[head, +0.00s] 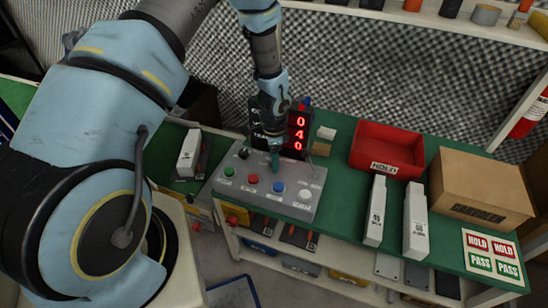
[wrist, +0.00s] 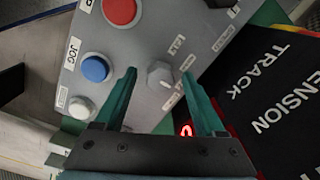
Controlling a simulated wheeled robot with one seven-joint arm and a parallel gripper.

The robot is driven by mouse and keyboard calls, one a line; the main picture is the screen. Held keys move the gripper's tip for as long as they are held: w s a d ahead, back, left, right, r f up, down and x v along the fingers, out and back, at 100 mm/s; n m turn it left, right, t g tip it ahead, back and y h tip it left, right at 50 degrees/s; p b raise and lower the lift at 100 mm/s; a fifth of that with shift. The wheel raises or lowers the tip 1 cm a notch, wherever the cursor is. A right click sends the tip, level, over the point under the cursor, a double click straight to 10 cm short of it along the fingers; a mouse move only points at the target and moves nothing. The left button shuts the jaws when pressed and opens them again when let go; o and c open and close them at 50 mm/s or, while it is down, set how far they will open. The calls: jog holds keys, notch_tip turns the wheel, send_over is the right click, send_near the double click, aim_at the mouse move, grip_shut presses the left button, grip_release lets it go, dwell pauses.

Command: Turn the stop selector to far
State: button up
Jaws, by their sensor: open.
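A grey control panel (head: 262,192) stands on the green bench, with coloured buttons along its front. In the wrist view a light grey selector knob (wrist: 160,75) stands on the panel (wrist: 140,55), with small printed labels on its right that I cannot read surely. My gripper (wrist: 158,78) is open, with one teal finger on each side of this knob; I cannot tell whether they touch it. In the head view my gripper (head: 275,160) points down at the back of the panel and hides the knob. A black knob (head: 243,153) sits to its left.
A black display (head: 298,130) with red digits stands right behind the panel, close to my gripper. A blue button (wrist: 96,68) and a red button (wrist: 120,11) lie beside the knob. A red bin (head: 388,147) and a cardboard box (head: 480,188) stand farther right.

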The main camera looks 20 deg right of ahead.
grip_shut()
dwell(0.4)
jog(key=shift+n+b, duration=0.35)
jog(key=shift+n, duration=0.05)
jog(key=n+b, duration=0.2)
jog(key=n, duration=0.1)
jog(key=shift+f, duration=0.15)
jog(key=n+b, duration=0.3)
jog(key=n, duration=0.2)
jog(key=n+b, duration=0.1)
jog(key=n, duration=0.3)
jog(key=shift+d+n+y, duration=0.1)
jog(key=shift+n+y, duration=0.2)
jog(key=shift+n, duration=0.1)
jog(key=n+b, duration=0.1)
jog(key=n, duration=0.3)
jog(key=shift+r, duration=0.2)
jog(key=shift+n, duration=0.3)
grip_release()
